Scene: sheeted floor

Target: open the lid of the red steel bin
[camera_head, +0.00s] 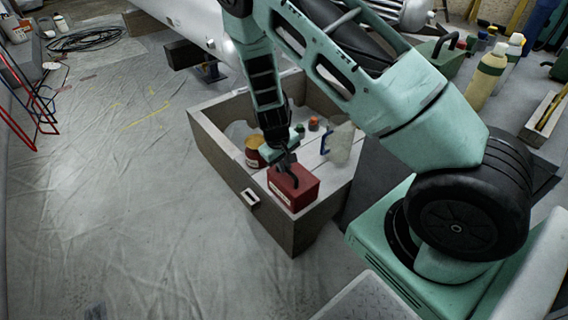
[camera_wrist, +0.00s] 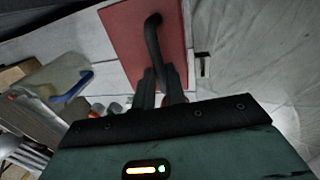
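The red steel bin (camera_head: 292,190) stands in the near corner of a large open wooden crate. Its lid looks closed, and a dark curved handle (camera_head: 291,174) rises from its top. In the wrist view the red lid (camera_wrist: 125,45) fills the upper middle, with the black handle (camera_wrist: 153,40) across it. My gripper (camera_head: 282,162) is over the bin. Its two dark fingers (camera_wrist: 161,75) lie close on both sides of the handle's near end and look shut on it. The exact contact is partly hidden by the fingers.
The grey wooden crate (camera_head: 222,160) has raised walls around the bin. Inside are a yellow-and-red can (camera_head: 254,152), a blue-handled tool (camera_head: 325,141) and small jars (camera_head: 313,124). Sheeted floor (camera_head: 110,200) to the left is clear. Bottles (camera_head: 487,75) stand at right.

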